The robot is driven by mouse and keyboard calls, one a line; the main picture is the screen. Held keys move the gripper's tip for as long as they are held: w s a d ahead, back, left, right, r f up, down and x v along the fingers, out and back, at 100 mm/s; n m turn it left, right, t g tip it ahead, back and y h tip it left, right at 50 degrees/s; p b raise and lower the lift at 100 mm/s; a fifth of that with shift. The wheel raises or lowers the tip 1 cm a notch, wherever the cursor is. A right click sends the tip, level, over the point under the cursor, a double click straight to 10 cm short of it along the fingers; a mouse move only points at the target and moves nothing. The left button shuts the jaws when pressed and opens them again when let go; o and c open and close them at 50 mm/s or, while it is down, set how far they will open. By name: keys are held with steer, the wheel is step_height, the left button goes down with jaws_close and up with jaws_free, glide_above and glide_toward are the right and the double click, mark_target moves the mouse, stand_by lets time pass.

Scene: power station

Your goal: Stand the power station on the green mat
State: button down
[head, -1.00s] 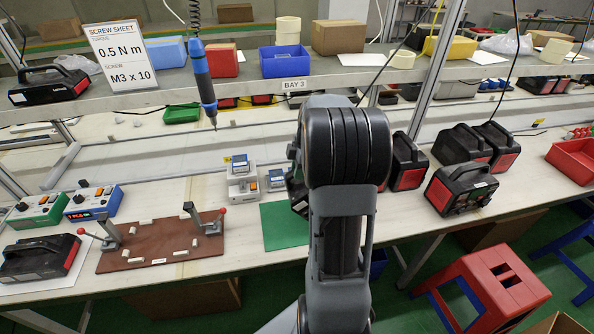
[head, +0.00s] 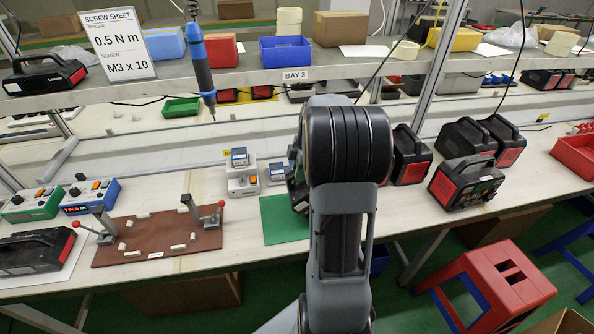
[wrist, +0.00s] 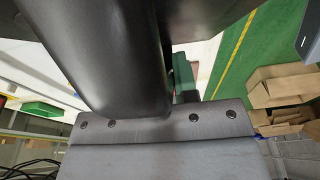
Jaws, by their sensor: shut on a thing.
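The green mat (head: 279,222) lies flat on the bench, left of my arm; its right part is hidden behind the arm. My gripper (wrist: 150,122) shows in the wrist view, its grey body across the bottom. It is shut on the black handle of a power station (wrist: 95,55), which fills the upper middle very close to the camera. In the head view my arm hides most of this power station; a dark part (head: 298,193) shows at the arm's left edge, above the mat's right side. I cannot tell whether it touches the mat.
Other black-and-red power stations (head: 466,184) stand right of my arm. Left of the mat are a brown fixture board (head: 160,250) with clamps and a small meter stand (head: 242,180). A screwdriver (head: 201,70) hangs above the bench. A red stool (head: 500,280) stands in front.

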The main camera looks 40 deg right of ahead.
steer(key=c, duration=0.8)
jaws_free()
steer(key=shift+o, duration=1.9)
steer(key=shift+s, duration=0.1)
steer(key=shift+r, duration=0.1)
steer(key=shift+r+p, duration=2.3)
steer(key=shift+r, duration=1.1)
